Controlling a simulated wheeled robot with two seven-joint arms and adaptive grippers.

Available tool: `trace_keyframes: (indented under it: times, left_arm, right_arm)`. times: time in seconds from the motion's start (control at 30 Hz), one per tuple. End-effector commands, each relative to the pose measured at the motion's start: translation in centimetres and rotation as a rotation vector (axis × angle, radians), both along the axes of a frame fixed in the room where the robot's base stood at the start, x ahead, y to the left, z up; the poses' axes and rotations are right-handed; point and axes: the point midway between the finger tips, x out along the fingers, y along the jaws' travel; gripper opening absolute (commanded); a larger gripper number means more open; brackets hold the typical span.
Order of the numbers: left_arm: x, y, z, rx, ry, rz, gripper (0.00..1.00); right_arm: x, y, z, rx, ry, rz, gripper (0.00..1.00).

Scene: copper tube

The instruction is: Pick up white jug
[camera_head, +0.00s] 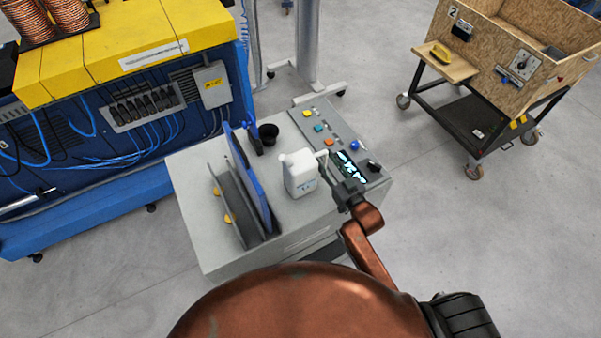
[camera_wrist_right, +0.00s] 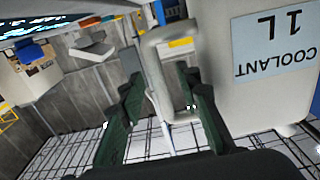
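The white jug (camera_head: 301,174) stands upright on the grey cabinet top in the head view. In the right wrist view the jug (camera_wrist_right: 262,70) fills the right side, with its "COOLANT 1L" label upside down. My right gripper (camera_head: 337,177) is at the jug's right side, by its handle. In the wrist view the jug's handle (camera_wrist_right: 163,85) lies between the two dark green fingers of my right gripper (camera_wrist_right: 163,98). The fingers are apart, with gaps visible beside the handle. My left gripper is not in view.
A control panel (camera_head: 324,127) with coloured buttons lies right of the jug. A blue upright plate (camera_head: 250,185) stands left of it on the grey cabinet (camera_head: 195,165). A black cup (camera_head: 268,134) is behind. A wooden cart (camera_head: 490,60) stands far right on open floor.

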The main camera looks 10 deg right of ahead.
Motion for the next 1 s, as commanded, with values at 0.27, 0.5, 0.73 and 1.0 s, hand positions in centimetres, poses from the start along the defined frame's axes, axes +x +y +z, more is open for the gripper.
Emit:
trace_keyframes:
  times: [0.27,0.5,0.73,1.0]
  left_arm:
    - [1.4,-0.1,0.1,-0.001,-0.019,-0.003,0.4]
    - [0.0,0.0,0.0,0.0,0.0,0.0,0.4]
    - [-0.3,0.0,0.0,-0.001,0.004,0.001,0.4]
    - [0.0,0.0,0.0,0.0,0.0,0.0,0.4]
  right_arm:
    - [0.1,0.0,-0.1,0.0,0.001,0.0,0.28]
    - [0.1,0.0,-0.1,0.0,0.001,0.0,0.11]
    - [0.1,0.0,-0.1,0.0,0.001,-0.001,0.0]
    - [0.1,0.0,-0.1,0.0,0.001,-0.001,0.0]
